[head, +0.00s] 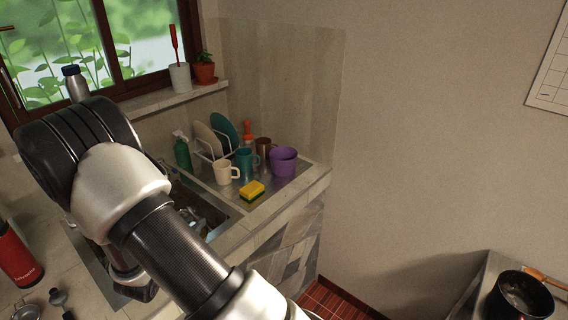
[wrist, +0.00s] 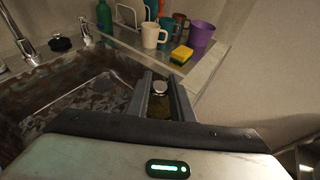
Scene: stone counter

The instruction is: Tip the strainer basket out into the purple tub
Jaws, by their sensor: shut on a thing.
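In the wrist view my gripper (wrist: 161,90) is shut on the strainer basket, whose round silvery knob (wrist: 160,88) shows between the fingers. Brownish-green matter shows below the knob; the rest of the basket is hidden by the fingers and hand. The gripper is over the sink's right side, apart from the tub. My arm hides much of the sink in the head view.
A yellow-green sponge (head: 252,191), a cream mug (head: 226,172), a teal mug (head: 246,162) and a brown mug (head: 264,147) stand close to the tub. A plate rack (head: 212,142) is behind. The faucet (wrist: 27,46) rises at the sink's far left.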

